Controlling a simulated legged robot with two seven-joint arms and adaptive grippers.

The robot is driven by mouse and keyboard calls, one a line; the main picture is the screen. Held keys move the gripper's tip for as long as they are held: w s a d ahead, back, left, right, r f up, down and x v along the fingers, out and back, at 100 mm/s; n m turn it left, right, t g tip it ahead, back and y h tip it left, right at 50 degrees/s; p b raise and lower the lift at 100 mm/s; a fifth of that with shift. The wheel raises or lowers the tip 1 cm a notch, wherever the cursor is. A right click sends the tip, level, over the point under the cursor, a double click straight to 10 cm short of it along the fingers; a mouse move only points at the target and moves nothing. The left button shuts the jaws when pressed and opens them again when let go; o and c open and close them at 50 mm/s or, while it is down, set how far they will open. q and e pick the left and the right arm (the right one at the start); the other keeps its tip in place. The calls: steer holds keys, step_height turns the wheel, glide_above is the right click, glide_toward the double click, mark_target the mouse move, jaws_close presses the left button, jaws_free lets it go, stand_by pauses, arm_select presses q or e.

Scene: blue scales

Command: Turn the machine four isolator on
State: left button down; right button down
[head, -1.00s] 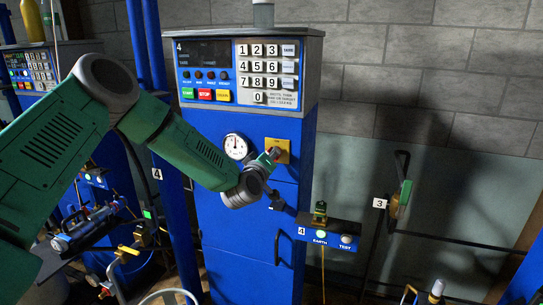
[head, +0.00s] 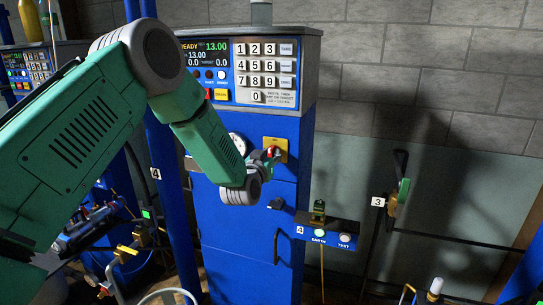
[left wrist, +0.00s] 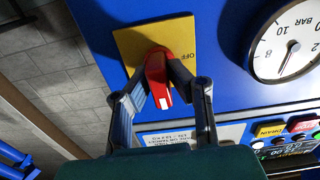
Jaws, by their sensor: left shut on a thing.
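Machine four (head: 247,225) is a blue cabinet with a grey top panel. Its lit display (head: 203,53) reads READY and 13.00. The isolator is a red rotary handle (left wrist: 158,85) on a yellow plate (left wrist: 130,42), which also shows in the head view (head: 281,144). An OFF label shows beside the handle in the left wrist view, and the handle's white mark points down in that picture. My left gripper (left wrist: 161,76) is shut on the red handle, a finger on each side. It also shows in the head view (head: 270,157). My right gripper is out of view.
The keypad (head: 265,70) is above the isolator. A round pressure gauge (left wrist: 285,46) is beside it, partly hidden by my arm in the head view. A bracket (head: 330,233) with EARTH and TEST buttons juts out at the lower right.

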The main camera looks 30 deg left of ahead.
arm_select(q)
steer(key=shift+s+f+m, duration=0.1)
steer(key=shift+f+m, duration=0.2)
steer(key=shift+f, duration=0.15)
steer(key=c, duration=1.7)
jaws_free()
steer(key=shift+c, duration=0.2)
steer(key=shift+o, duration=1)
steer(key=shift+r, duration=0.1)
steer(key=shift+r, duration=0.1)
steer(key=shift+s, duration=0.1)
steer(key=v, duration=1.1)
steer(key=shift+s, duration=0.2)
